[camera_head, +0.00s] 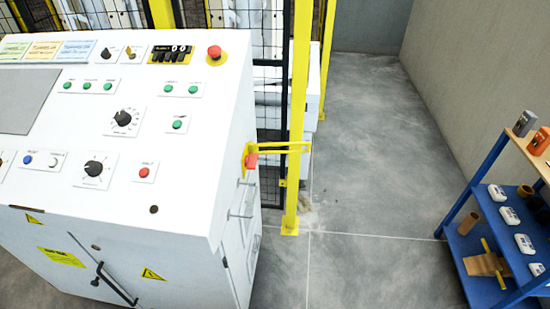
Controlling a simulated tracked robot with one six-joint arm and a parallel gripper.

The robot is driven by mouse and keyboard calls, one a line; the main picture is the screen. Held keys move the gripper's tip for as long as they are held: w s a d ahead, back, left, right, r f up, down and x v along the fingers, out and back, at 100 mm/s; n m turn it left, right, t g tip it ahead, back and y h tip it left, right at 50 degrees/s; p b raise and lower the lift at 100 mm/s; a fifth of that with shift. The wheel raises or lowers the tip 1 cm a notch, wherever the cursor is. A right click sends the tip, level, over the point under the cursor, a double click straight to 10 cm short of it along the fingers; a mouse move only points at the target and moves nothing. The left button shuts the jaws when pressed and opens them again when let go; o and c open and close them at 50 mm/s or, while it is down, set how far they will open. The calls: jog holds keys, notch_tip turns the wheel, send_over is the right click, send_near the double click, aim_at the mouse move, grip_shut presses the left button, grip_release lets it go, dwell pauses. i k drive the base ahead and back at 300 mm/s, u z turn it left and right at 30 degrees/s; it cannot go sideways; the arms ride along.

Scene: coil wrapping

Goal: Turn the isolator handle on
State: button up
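A white control cabinet (120,205) with a sloping top panel fills the left of the view. On its right side face, near the top edge, a small red handle (251,161) sits against a yellow backing, seen almost edge-on; I take this to be the isolator handle. Its exact turn position cannot be told from here. My gripper and arm are not in view.
The panel carries black rotary knobs (123,118), green buttons and a red emergency stop (215,52). A yellow post (297,120) with a yellow bracket (285,147) stands beside the cabinet, by black mesh fencing. Grey floor (370,200) is clear up to a blue shelf rack (478,200).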

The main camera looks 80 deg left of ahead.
aim_at(251, 160)
jog(key=i, duration=0.65)
jog(key=u, duration=3.25)
jog(key=i, duration=0.75)
